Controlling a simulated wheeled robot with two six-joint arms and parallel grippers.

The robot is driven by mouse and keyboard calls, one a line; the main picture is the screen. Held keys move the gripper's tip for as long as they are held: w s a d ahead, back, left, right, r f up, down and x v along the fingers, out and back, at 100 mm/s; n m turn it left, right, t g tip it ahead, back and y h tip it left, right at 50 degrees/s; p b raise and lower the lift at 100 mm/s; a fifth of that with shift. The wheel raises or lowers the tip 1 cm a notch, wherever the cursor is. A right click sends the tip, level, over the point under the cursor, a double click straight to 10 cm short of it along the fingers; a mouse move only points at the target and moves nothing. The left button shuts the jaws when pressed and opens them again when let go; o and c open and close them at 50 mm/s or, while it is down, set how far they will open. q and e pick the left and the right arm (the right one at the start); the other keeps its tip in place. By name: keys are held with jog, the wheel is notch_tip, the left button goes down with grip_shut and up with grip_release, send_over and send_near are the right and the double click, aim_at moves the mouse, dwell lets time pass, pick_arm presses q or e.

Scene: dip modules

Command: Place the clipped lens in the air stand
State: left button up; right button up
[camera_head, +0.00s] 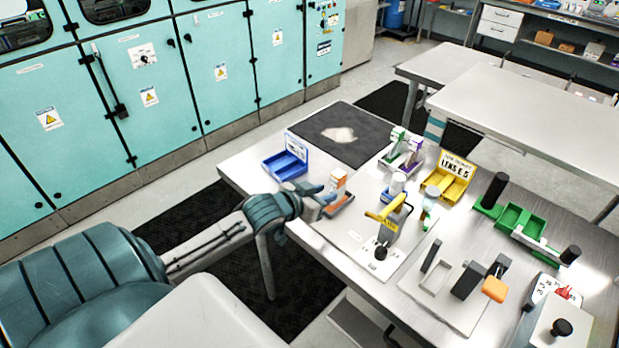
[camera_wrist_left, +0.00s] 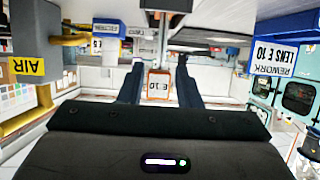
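My left gripper (camera_head: 322,200) reaches over the table's left part, its blue fingers apart. In the left wrist view its fingers (camera_wrist_left: 158,62) stand on either side of an orange-edged card marked E 10 (camera_wrist_left: 158,86), with gaps showing beside it. In the head view, a white and orange piece (camera_head: 339,179) stands just beyond the fingers, above an orange base (camera_head: 341,205). I cannot make out the lens itself. The yellow air stand (camera_head: 381,213) is to the right on a pale plate; its AIR label shows in the left wrist view (camera_wrist_left: 27,67). My right gripper is not in view.
A blue rework bin (camera_head: 285,165) is behind the gripper. A yellow lens bin (camera_head: 448,185), green bins (camera_head: 515,219) and green and purple holders (camera_head: 404,146) stand farther right. Black posts and an orange block (camera_head: 494,289) occupy the front right. A dark mat (camera_head: 340,133) is mostly clear.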

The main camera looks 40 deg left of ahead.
pick_arm(q)
jog(key=shift+v, duration=2.75)
